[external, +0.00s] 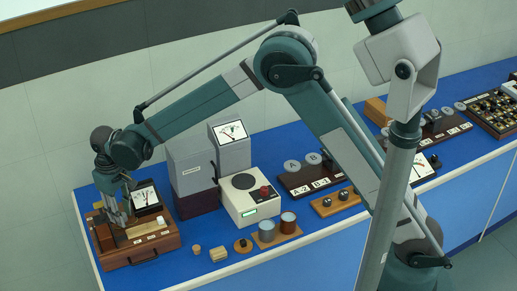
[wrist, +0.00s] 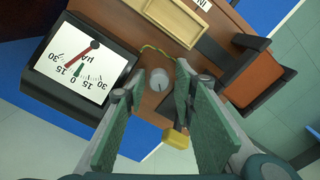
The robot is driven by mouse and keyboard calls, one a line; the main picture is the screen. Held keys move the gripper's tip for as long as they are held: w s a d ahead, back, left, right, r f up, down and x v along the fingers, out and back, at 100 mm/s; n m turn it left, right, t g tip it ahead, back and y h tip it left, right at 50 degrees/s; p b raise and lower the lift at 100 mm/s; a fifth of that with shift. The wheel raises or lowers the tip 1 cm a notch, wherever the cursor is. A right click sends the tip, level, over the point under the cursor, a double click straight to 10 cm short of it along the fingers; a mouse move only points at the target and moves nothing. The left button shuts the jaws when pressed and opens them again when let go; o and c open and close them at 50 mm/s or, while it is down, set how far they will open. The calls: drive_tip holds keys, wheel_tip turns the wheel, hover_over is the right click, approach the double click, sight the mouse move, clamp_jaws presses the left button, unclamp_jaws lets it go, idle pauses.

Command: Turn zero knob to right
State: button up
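The meter (wrist: 82,58), with a white dial marked in µA, is at the left of the wrist view, turned nearly upside down. Its red needle (wrist: 84,52) lies across the scale. A round grey knob (wrist: 160,79) with a dark index line sits on the wooden box beside the meter; I cannot read a label on it. My gripper (wrist: 158,82) is open, its green-padded fingers apart on either side of the knob, with nothing held. In the external view my gripper (external: 117,212) is low over the wooden box (external: 143,246), next to the meter (external: 145,196); the knob is hidden there.
A yellow piece (wrist: 176,138) shows between the fingers in the wrist view. A green wire (wrist: 157,50) runs close to the knob. A grey-and-maroon cabinet (external: 192,175) and a white instrument (external: 248,197) stand to the right. Small wooden pieces (external: 218,253) lie on the blue bench.

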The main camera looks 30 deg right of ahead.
drive_tip(key=shift+w+d+n, duration=0.1)
drive_tip(key=shift+d+n, duration=0.05)
drive_tip(key=shift+n, duration=0.15)
drive_tip(key=n+p, duration=0.3)
drive_tip(key=n, duration=0.2)
drive_tip(key=shift+r+n+p, duration=0.1)
drive_tip(key=shift+n+p, duration=0.2)
drive_tip(key=n+p, duration=0.5)
drive_tip(key=n, duration=0.1)
drive_tip(key=shift+r+n, duration=0.15)
drive_tip(key=shift+n, duration=0.15)
wheel_tip(320, 180, up, 15)
drive_tip(key=w+d+r+m+b, duration=0.1)
drive_tip(key=d+r, duration=0.3)
drive_tip(key=d, duration=0.5)
drive_tip(key=w+d+r+m+t+b, duration=0.1)
drive_tip(key=d+r+m+b, duration=0.2)
drive_tip(key=d, duration=0.6)
drive_tip(key=shift+w+d+r+m+y+b, duration=0.15)
drive_tip(key=shift+d+r+m+y+b, duration=0.25)
drive_tip(key=shift+b, duration=0.35)
